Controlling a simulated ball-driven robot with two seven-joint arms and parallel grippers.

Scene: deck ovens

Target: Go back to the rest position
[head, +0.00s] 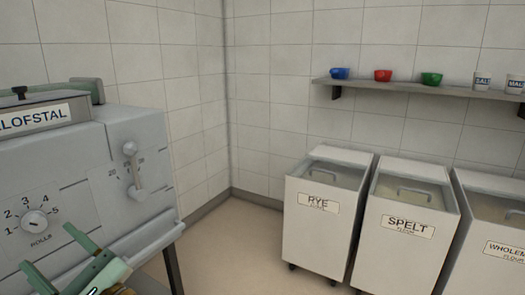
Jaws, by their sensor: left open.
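My left gripper (47,246) is at the bottom left of the head view. Its two pale green fingers are spread apart, with nothing seen between them. It is in front of the lower part of a grey machine (75,165) labelled "LOFSTAL", with a knob marked "ROLLS" and a lever on its front. I cannot tell whether the fingers touch the machine. The rest of the left arm is cut off by the bottom edge. My right gripper is not in view.
Wheeled flour bins marked RYE (317,225), SPELT (400,235) and WHOLEMEAL (490,240) stand along the right wall. Above them a shelf (430,89) holds blue, red and green bowls and labelled pots. Open floor (235,245) lies between machine and bins.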

